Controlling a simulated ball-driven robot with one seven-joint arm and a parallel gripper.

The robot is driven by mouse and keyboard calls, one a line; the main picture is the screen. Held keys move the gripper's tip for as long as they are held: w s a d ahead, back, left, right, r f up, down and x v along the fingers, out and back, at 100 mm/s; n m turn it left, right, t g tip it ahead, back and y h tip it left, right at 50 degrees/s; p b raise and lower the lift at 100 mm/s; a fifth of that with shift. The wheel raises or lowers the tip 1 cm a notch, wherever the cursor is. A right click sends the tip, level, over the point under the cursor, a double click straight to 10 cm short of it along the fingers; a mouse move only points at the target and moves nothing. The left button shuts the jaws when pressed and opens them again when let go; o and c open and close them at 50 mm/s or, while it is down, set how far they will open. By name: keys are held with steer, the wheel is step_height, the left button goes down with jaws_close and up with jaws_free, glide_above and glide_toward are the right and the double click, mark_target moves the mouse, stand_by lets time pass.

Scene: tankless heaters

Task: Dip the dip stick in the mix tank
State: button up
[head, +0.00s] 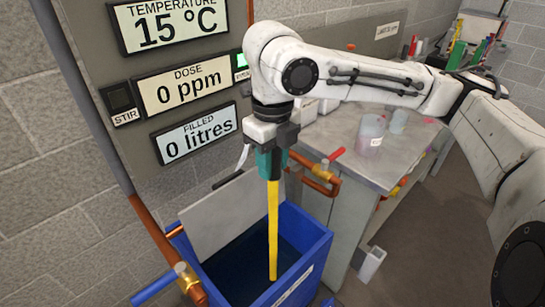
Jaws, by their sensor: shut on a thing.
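My gripper (272,157) points down in the head view, shut on the upper end of the dip stick (273,225). The dip stick is a long yellow bar and hangs nearly upright. The mix tank (318,258) is a blue open-topped box below, with a dark inside. The stick's lower end shows against the dark inside of the tank, within its rim as seen here. I cannot tell how deep it reaches or whether it touches liquid.
A panel (190,80) behind reads 15 °C, 0 ppm and 0 litres. A grey plate (215,213) stands at the tank's back left. Copper pipes with a valve (182,270) run at the left. A grey counter (350,150) with cups (371,130) stands to the right.

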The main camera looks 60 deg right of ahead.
mark_target(273, 235)
steer(key=shift+f+b, duration=9.05)
steer(key=shift+f, duration=2.8)
steer(key=shift+f+b, duration=0.55)
steer(key=shift+f, duration=0.2)
